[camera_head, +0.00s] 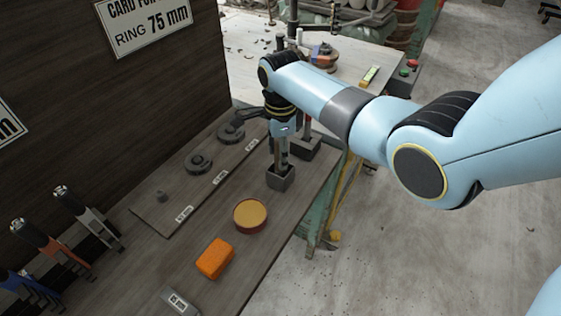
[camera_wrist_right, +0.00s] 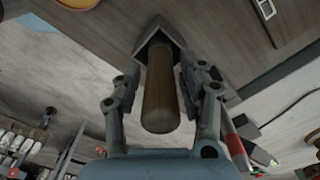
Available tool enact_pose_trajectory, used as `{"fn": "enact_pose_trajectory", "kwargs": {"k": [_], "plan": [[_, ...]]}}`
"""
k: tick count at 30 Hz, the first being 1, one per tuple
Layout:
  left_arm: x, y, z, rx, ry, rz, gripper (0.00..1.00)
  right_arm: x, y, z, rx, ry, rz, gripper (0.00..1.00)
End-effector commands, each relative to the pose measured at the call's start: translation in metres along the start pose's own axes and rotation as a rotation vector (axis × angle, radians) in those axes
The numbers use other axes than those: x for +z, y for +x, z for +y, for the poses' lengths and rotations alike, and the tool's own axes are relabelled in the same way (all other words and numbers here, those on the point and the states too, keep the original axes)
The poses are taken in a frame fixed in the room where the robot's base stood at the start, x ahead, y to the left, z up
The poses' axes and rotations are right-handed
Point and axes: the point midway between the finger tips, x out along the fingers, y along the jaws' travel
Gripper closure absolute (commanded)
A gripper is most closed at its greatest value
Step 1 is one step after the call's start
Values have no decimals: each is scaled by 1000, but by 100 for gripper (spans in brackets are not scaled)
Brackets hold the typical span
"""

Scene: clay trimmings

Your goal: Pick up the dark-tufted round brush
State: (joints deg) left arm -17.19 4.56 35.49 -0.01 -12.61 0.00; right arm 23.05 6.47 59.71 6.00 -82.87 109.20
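My right gripper (camera_head: 283,139) is above the holder and points down. In the right wrist view its fingers (camera_wrist_right: 164,73) stand on both sides of the handle, open, with a narrow gap to each side. My left gripper is not in view.
A round tin with a tan top (camera_head: 250,214) and an orange block (camera_head: 215,258) lie nearer on the bench. Grey round weights (camera_head: 198,162) sit on a labelled board to the left. Another dark holder (camera_head: 304,147) stands just behind.

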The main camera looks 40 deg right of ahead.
Motion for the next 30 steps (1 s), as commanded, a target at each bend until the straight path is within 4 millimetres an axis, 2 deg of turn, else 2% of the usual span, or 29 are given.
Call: {"fn": "enact_pose_trajectory", "kwargs": {"k": [1, 9, 22, 26, 30], "plan": [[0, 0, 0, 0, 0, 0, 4, 0, 0, 0, 0, 0, 0, 67], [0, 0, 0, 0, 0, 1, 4, 0, 0, 0, 0, 0, 0, 100], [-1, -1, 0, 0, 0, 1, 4, 0, -5, -1, -2, 0, 0, 100], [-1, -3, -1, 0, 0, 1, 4, 0, -24, -1, -5, 0, -1, 100], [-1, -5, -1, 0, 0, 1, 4, 0, -55, -2, -6, 1, -1, 100]]}}
